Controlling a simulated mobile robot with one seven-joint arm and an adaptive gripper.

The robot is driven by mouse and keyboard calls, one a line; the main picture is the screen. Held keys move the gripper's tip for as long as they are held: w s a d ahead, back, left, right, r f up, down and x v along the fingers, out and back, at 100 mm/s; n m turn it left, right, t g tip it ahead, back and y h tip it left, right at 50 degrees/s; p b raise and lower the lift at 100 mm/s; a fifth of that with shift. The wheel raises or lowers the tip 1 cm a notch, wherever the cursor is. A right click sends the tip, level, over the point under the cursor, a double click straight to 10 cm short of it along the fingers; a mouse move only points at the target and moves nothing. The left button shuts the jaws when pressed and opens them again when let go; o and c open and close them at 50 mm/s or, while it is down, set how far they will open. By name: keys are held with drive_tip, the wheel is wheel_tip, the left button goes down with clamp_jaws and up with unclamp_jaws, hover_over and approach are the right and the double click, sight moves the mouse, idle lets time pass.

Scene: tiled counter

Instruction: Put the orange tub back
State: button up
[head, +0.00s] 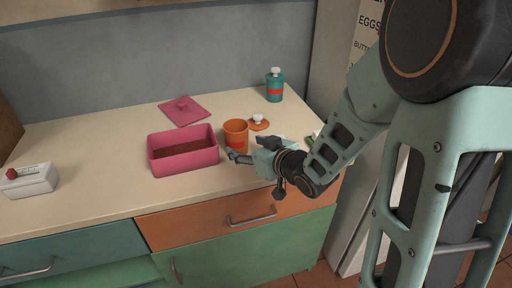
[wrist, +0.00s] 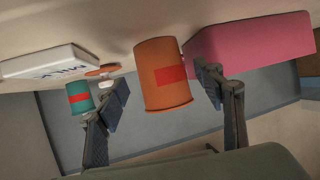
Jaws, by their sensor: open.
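The orange tub (head: 236,138) stands upright and lidless on the counter, just right of the pink box. In the wrist view the tub (wrist: 160,65) shows a red patch on its side and lies between the two fingers. My gripper (head: 249,150) is open at the tub's near side, its fingers spread to either side; I cannot tell whether either touches it. An orange lid with a white knob (head: 258,123) lies on the counter behind and right of the tub. The wrist view also shows the lid (wrist: 100,71).
The pink box (head: 184,161) holds something brown, close to the tub's left. A pink lid (head: 185,111) lies behind it. A teal jar with a red band (head: 275,88) stands back right. A white box with a red knob (head: 30,180) is far left. A white lettered item (wrist: 55,62) lies near the orange lid.

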sight(243, 145)
drive_tip(key=v, duration=0.2)
drive_tip(key=shift+s+d+r, duration=0.15)
drive_tip(key=shift+r, duration=0.05)
drive_tip(key=shift+s+d+f+b, duration=0.1)
drive_tip(key=shift+s+b, duration=0.2)
drive_tip(key=shift+b, duration=0.15)
drive_tip(key=b+v, duration=0.2)
drive_tip(key=b, duration=0.2)
drive_tip(key=shift+s+d, duration=0.15)
drive_tip(key=shift+s, duration=0.05)
drive_tip(key=shift+r, duration=0.2)
